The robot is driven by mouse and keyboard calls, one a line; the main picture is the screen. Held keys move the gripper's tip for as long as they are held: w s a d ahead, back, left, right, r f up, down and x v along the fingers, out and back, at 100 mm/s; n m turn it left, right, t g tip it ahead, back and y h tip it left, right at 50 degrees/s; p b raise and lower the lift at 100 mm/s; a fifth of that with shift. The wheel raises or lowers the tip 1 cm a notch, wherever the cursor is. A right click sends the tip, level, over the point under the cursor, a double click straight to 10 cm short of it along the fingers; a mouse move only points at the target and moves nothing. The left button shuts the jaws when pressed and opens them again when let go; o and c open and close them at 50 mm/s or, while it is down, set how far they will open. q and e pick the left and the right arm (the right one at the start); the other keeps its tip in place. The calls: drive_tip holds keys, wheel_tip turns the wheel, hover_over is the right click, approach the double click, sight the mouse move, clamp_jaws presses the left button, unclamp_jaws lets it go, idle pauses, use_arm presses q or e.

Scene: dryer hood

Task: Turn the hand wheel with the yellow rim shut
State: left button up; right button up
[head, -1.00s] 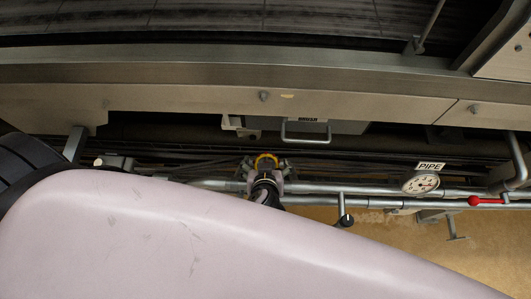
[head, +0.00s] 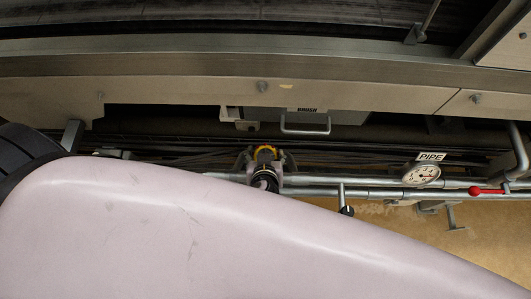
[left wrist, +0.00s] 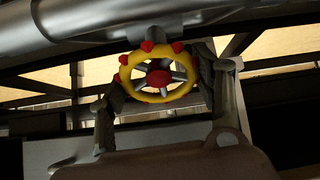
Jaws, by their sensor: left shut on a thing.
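The hand wheel has a yellow rim with red knobs and a red hub. In the left wrist view the wheel (left wrist: 158,77) sits just below a thick grey pipe, and its near face is in clear view. In the head view only a small piece of its yellow rim (head: 265,151) shows. My left gripper (head: 265,160) is at the wheel, with a finger on each side of the rim, shut on it. In the left wrist view the fingers (left wrist: 160,95) reach up at the left and right of the rim. My right gripper is not in view.
A box with a metal handle (head: 305,130) hangs above. A long beam (head: 190,105) crosses overhead.

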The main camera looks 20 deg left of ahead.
use_arm(q)
drive_tip(key=shift+c, duration=1.2)
drive_tip(key=shift+r+m+p, duration=0.2)
drive_tip(key=shift+m+p, duration=0.4)
drive_tip(key=shift+p, duration=0.25)
drive_tip(key=m+h+p, duration=0.1)
drive_tip(key=m+p, duration=0.3)
drive_tip(key=p, duration=0.1)
drive_tip(key=m+h+p, duration=0.1)
drive_tip(key=m+p, duration=0.4)
drive_tip(key=p, duration=0.1)
drive_tip(key=shift+d+m+h, duration=0.15)
drive_tip(key=shift+m+h, duration=0.15)
drive_tip(key=shift+h, duration=0.1)
drive_tip(key=shift+f+m+g+h+p, duration=0.2)
drive_tip(key=shift+m+g+h+p, duration=0.1)
drive_tip(key=shift+m+p, duration=1)
drive_tip(key=shift+d, duration=0.1)
drive_tip(key=o, duration=1.1)
drive_tip(key=shift+o, duration=0.3)
drive_tip(key=shift+f, duration=0.1)
